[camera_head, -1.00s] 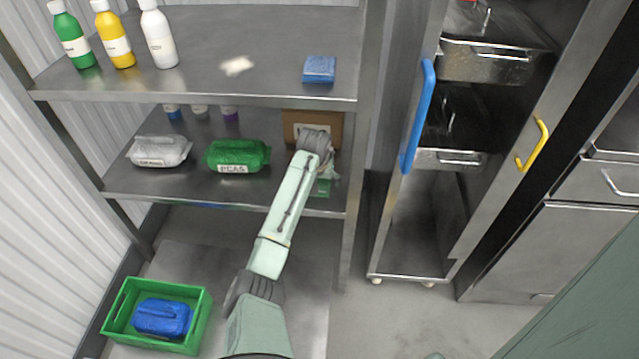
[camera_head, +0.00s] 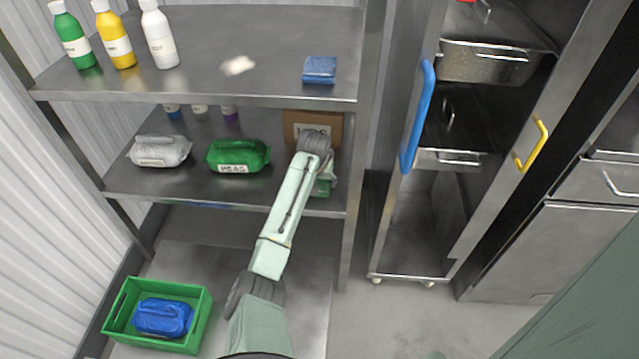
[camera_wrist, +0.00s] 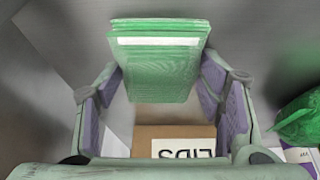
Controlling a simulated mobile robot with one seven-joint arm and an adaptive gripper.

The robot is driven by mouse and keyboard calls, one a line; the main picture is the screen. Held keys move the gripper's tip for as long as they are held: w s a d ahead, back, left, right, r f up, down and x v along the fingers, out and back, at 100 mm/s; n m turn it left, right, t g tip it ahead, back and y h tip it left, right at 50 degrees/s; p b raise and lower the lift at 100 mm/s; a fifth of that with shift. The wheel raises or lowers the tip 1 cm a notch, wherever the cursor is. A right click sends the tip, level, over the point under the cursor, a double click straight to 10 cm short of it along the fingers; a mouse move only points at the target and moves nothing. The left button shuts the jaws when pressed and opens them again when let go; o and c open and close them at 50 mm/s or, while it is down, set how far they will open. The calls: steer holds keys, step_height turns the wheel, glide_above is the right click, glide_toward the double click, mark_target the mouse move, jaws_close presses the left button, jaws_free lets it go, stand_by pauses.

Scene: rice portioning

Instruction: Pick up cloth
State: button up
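A stack of folded green cloths (camera_wrist: 158,65) with a pale stripe near one edge lies between the fingers of my gripper (camera_wrist: 158,88) in the wrist view. The fingers are spread wide, one at each side of the stack. I cannot tell whether the pads touch its sides. In the head view a small part of the green stack (camera_head: 323,188) shows at the right front of the middle shelf, mostly hidden by my wrist. A folded blue cloth (camera_head: 320,70) lies on the upper shelf.
A cardboard box marked LIDS (camera_head: 330,121) stands behind my gripper. A green pack (camera_head: 238,155) and a grey pack (camera_head: 160,151) lie to the left. The upper shelf's front edge (camera_head: 200,98) is above. A green crate (camera_head: 118,310) holding a blue pack stands low left.

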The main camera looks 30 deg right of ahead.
mark_target(320, 181)
steer(key=shift+s+d+f, duration=0.1)
steer(key=shift+s+f, duration=0.05)
steer(key=shift+f, duration=0.05)
steer(key=c, duration=0.5)
steer(key=shift+r, duration=0.15)
steer(key=shift+r+b, duration=0.3)
steer(key=shift+b, duration=0.05)
step_height(320, 181, up, 2)
steer(key=shift+r+b, duration=0.25)
steer(key=shift+b, duration=0.25)
steer(key=shift+s+a+r, duration=0.15)
steer(key=shift+s+a, duration=0.15)
steer(key=shift+s, duration=0.15)
steer(key=s+a+b, duration=0.3)
steer(key=s+a, duration=0.8)
steer(key=s, duration=0.2)
steer(key=shift+r+b, duration=0.25)
steer(key=shift+b, duration=0.1)
steer(key=shift+d, duration=0.1)
